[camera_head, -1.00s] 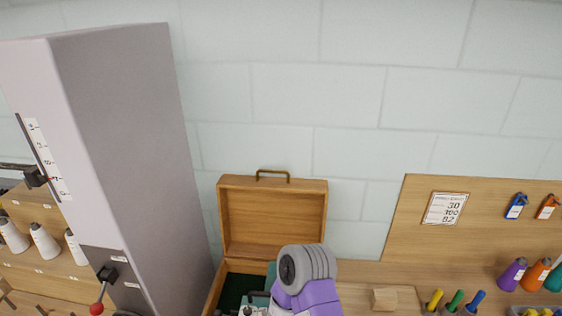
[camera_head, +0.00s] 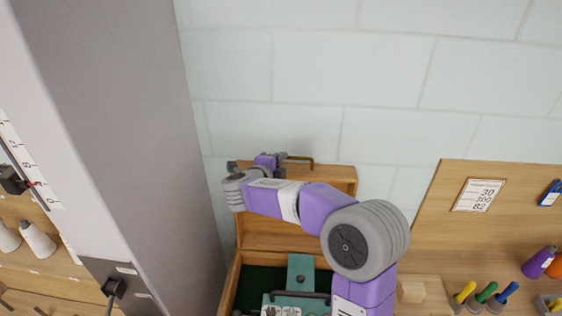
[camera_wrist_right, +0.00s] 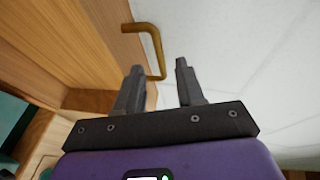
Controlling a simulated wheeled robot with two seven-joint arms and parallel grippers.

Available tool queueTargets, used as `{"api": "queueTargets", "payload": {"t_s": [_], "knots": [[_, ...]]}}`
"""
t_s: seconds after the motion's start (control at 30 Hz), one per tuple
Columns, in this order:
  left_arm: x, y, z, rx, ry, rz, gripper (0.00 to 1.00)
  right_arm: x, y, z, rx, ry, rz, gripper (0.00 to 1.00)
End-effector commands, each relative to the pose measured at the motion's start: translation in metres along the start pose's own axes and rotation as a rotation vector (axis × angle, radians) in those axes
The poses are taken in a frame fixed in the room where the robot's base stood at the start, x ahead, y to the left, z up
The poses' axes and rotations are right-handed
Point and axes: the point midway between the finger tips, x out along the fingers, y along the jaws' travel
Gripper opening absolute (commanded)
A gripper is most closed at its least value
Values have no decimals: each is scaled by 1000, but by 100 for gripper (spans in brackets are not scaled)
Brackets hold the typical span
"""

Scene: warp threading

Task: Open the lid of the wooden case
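The wooden case (camera_head: 232,287) stands against the wall with its lid (camera_head: 342,182) raised upright at the back. A brass handle (camera_head: 306,160) sits on the lid's top edge; it also shows in the right wrist view (camera_wrist_right: 152,40). My right arm reaches across the front of the lid. My right gripper (camera_head: 281,158) is at the handle's left end. In the right wrist view my right gripper (camera_wrist_right: 160,67) is open, with part of the handle showing between its fingertips; I cannot tell whether they touch. My left gripper is not in view.
A tall grey column (camera_head: 120,130) stands close left of the case. A teal object (camera_head: 301,272) is inside the case. A small wooden block (camera_head: 411,289), coloured pegs (camera_head: 486,292) and a wooden board (camera_head: 500,230) are to the right.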

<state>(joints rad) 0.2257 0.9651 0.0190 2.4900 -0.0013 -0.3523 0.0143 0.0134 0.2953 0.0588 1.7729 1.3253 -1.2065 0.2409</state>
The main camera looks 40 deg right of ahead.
Motion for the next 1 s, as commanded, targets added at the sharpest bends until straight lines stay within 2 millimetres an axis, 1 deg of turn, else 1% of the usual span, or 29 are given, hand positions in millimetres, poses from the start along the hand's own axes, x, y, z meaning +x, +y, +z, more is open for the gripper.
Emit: {"api": "queueTargets", "payload": {"t_s": [0.03,0.17,0.4,0.53,0.7,0.9,0.93,1.0], "knots": [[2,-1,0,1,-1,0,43,1,-1,-3,20,11,5,38],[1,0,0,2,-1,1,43,14,1,-3,13,11,7,38],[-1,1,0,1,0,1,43,52,1,-3,10,10,6,38],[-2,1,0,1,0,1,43,67,1,-2,10,7,6,38],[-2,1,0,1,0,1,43,75,2,-1,9,4,6,38],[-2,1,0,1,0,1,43,75,2,-1,8,4,6,38],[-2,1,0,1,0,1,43,75,2,-1,8,4,6,36],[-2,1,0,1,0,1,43,75,2,-1,8,4,6,26]]}}
